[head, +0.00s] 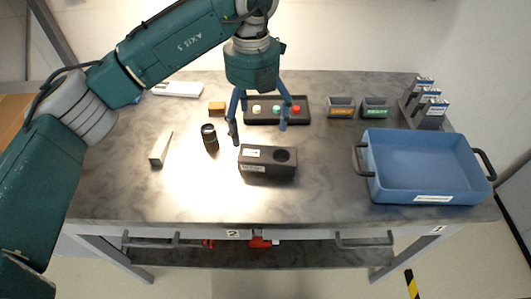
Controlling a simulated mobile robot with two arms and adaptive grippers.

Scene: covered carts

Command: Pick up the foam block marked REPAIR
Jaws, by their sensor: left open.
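A dark block (267,163) with a round hole in its top and small white labels stands near the middle of the table. Two smaller grey blocks stand further right, one with an orange front (341,107) and one with a green front (375,108). The lettering is too small to read, so I cannot tell which thing is marked REPAIR. My left gripper (258,134) points down with its fingers spread and nothing visible between them. In the picture it is just behind the dark block. My right gripper is not in view.
A black tray (304,117) with white, green and red round pieces lies behind the gripper. A black cylinder (210,138), orange block (216,108) and pale wedge (161,148) are left. A blue bin (425,160) and a rack (431,108) occupy the right. The table's front is clear.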

